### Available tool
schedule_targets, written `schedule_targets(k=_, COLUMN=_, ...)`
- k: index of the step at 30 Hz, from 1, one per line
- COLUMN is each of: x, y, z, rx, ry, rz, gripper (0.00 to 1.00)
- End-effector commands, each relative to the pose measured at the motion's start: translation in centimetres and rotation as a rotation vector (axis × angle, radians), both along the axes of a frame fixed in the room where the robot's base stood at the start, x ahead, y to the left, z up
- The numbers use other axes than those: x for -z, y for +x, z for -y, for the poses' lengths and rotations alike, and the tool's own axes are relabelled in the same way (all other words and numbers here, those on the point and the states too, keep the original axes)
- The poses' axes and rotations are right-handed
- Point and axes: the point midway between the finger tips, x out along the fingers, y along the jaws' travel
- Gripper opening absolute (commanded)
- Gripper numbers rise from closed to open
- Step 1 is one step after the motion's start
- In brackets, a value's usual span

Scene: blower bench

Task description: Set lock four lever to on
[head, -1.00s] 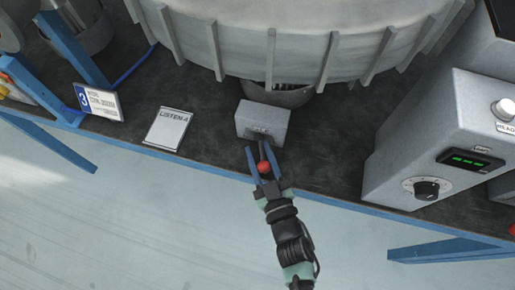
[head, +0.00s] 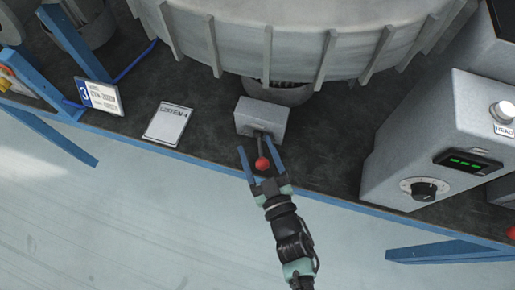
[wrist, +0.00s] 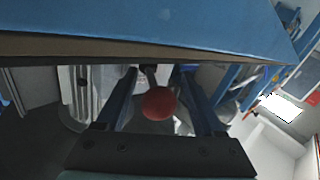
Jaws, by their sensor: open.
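The lever is a dark rod with a red ball knob (head: 262,163). It comes out of the front of a small grey box (head: 262,118) near the bench's front edge and points toward me. My gripper (head: 258,153) is open, with one blue finger on each side of the lever. The knob lies between the fingers, apparently clear of both. In the wrist view the red knob (wrist: 159,103) also shows between the two fingers (wrist: 160,95). Any lettering on the box front is too small to read.
A large grey ribbed drum (head: 300,40) stands behind the box. A grey control unit (head: 440,140) with a dial and green display is at the right. A sign card (head: 168,124) and a numbered plate (head: 99,97) are at the left. The blue bench edge (head: 330,198) runs below.

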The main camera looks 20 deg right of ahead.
Motion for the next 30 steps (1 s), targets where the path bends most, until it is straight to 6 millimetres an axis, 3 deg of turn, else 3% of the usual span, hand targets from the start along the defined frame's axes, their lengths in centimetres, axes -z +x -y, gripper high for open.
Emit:
schedule_targets(k=8, x=0.0, y=-0.8, z=0.2, rx=0.004, ry=0.0, rz=-0.001, gripper=0.7)
schedule_targets(k=21, x=0.2, y=-9.4, z=0.1, rx=0.004, ry=0.001, rz=-0.004, gripper=0.7)
schedule_targets(k=30, x=0.0, y=-12.7, z=0.0, rx=0.001, ry=0.0, rz=0.0, gripper=0.7)
